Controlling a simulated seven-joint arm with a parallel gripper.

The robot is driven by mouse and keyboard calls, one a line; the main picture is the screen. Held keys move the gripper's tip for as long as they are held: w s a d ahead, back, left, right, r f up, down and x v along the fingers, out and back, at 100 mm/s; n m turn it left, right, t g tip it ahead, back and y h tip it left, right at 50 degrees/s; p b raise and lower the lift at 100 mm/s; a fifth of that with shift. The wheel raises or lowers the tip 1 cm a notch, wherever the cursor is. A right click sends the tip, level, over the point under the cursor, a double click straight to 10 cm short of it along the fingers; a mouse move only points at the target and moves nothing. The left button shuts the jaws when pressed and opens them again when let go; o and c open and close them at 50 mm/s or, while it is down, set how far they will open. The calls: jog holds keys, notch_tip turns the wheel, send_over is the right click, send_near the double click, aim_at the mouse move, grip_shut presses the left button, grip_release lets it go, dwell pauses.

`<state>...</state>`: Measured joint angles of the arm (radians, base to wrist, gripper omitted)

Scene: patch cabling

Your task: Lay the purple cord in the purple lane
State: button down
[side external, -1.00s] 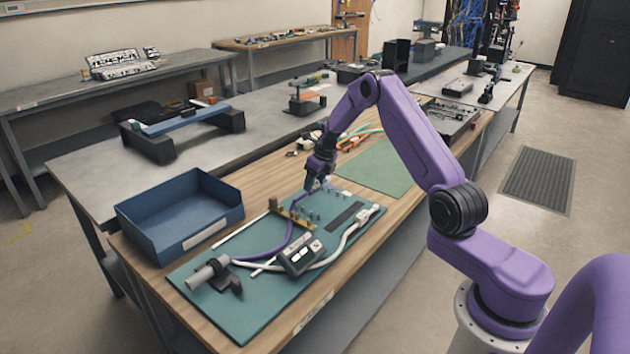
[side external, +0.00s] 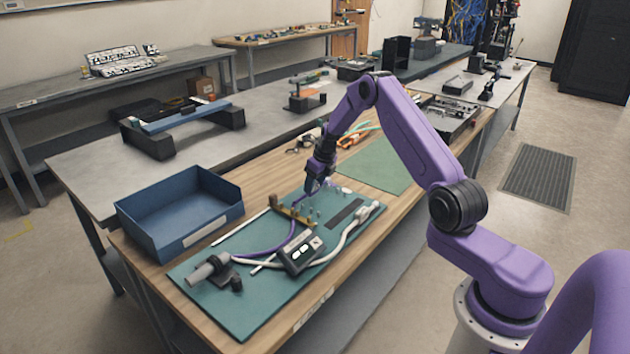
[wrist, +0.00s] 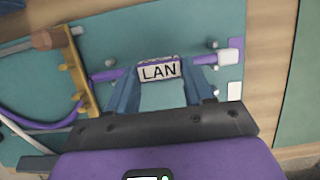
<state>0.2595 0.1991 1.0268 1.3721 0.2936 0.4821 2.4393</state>
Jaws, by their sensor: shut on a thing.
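The purple cord (wrist: 107,75) runs from a grey cylinder (side external: 207,270) on the teal mat (side external: 243,318) to the yellow slotted comb (wrist: 78,82). It crosses the comb and continues to a white plug (wrist: 229,57). My gripper (wrist: 160,76) is shut on the cord's "LAN" tag, just right of the comb in the wrist view. In the side view my gripper (side external: 314,188) is low over the mat, beyond the comb (side external: 293,213).
A white cable (side external: 345,240) and a dark box (side external: 301,255) lie on the near part of the mat. Several small pegs stand near my fingers. A blue tray (side external: 190,214) stands left of the mat. The green mat (side external: 375,165) at the back is clear.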

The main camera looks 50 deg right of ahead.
jog(key=shift+f, duration=0.9)
jog(key=shift+c, duration=1.7)
grip_release()
jog(key=v, duration=1.7)
jog(key=shift+r, duration=0.2)
